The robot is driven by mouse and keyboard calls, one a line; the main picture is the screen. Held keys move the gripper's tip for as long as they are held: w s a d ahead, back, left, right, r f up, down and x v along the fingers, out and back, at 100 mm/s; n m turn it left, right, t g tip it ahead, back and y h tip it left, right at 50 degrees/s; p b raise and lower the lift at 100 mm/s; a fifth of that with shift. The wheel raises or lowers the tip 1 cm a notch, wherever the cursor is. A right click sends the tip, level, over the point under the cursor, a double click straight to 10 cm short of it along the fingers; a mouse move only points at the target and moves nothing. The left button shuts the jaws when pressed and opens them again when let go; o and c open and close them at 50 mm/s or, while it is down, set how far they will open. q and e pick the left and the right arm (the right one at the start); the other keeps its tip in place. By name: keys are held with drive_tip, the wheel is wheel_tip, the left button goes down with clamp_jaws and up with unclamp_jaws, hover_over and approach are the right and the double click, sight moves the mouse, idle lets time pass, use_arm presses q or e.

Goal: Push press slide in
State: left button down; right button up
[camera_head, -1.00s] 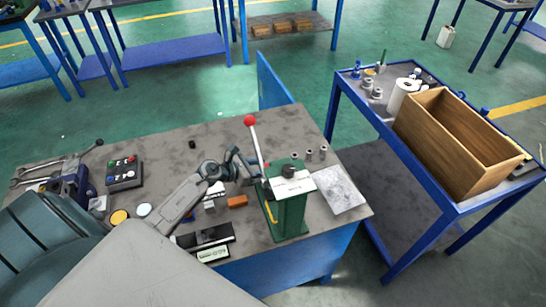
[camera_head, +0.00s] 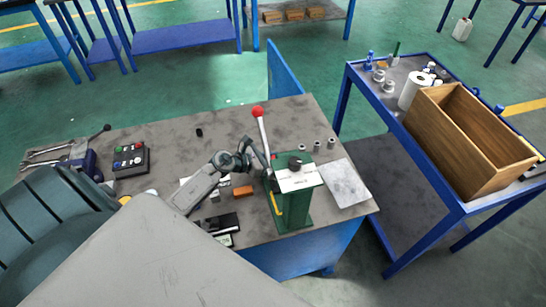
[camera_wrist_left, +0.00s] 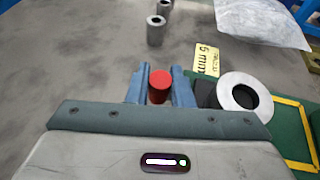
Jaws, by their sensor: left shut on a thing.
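The green press (camera_head: 291,208) stands on the grey workbench (camera_head: 180,150) near its right front part. My left gripper (camera_head: 265,165) is at the press's left side, close behind the lever. In the left wrist view its fingers (camera_wrist_left: 159,88) are shut on a small red knob (camera_wrist_left: 160,86). How the knob joins the press is hidden. My right gripper is out of view.
Several metal bushings (camera_head: 317,145) stand behind the press, and a clear bag (camera_head: 343,182) lies to its right. An orange block (camera_head: 242,192) lies left of it. A control box (camera_head: 130,160) is at left; a blue cart (camera_head: 420,185) with a wooden crate (camera_head: 465,140) stands at right.

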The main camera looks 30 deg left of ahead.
use_arm(q)
drive_tip(key=s+d+p, duration=0.1)
drive_tip(key=s+d, duration=0.1)
drive_tip(key=s+d+p, duration=0.1)
drive_tip(key=s+d, duration=0.1)
drive_tip(key=d, duration=0.1)
drive_tip(key=shift+s+d, duration=0.2)
drive_tip(key=shift+s, duration=0.1)
drive_tip(key=shift+s+d, duration=0.1)
drive_tip(key=shift+d, duration=0.05)
drive_tip(key=shift+f, duration=0.15)
drive_tip(key=c, duration=1.5)
unclamp_jaws()
drive_tip(key=shift+o, duration=1)
drive_tip(key=shift+d, duration=0.1)
